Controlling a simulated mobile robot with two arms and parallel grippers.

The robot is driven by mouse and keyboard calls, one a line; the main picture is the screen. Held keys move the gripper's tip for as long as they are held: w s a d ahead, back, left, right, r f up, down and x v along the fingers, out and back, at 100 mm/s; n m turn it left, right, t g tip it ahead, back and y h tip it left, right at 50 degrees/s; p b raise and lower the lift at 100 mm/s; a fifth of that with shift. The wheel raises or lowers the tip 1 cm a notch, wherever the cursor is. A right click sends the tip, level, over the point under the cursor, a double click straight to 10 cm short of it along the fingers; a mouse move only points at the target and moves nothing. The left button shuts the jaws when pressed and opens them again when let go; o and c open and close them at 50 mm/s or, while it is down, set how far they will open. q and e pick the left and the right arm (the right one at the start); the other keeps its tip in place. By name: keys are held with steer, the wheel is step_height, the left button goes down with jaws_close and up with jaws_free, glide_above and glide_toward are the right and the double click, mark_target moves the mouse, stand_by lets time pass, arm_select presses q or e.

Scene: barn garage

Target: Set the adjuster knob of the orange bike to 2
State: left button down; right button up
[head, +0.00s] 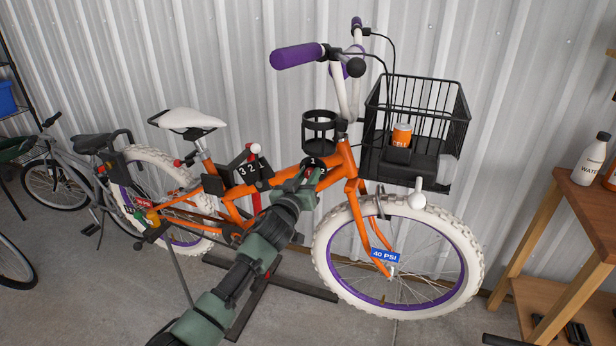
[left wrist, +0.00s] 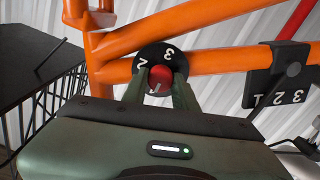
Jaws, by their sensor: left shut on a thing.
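The orange bike (head: 337,165) stands in the middle of the head view. Its adjuster knob is a black dial (head: 318,161) on the frame tube with a red centre. The left wrist view shows the dial (left wrist: 172,54) with a white 3 at the top and a 2 at the left; its lower part is hidden. My left gripper (head: 307,180) is shut on the red centre knob (left wrist: 161,76), one finger on each side. A small pale mark shows low on the red knob. Which number it points to I cannot tell. My right gripper is not in view.
A black block numbered 3 2 1 (head: 250,168) with a white-tipped lever (head: 255,149) sits left of the dial. A wire basket (head: 455,130) holds an orange can (head: 401,136). A wooden bench (head: 575,200) stands at the right. A grey bike (head: 75,165) stands behind left.

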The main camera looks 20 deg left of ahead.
arm_select(q)
steer(key=shift+m, duration=0.3)
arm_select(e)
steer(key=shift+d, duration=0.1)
arm_select(q)
steer(key=m, duration=0.2)
steer(key=shift+m, duration=0.3)
steer(key=m+p, duration=0.1)
steer(key=m, duration=0.4)
steer(key=shift+d, duration=0.1)
steer(key=shift+d+f+m, duration=0.1)
steer(key=shift+m, duration=4.6)
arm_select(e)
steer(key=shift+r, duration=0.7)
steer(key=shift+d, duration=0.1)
arm_select(q)
steer(key=c, duration=1.1)
jaws_free()
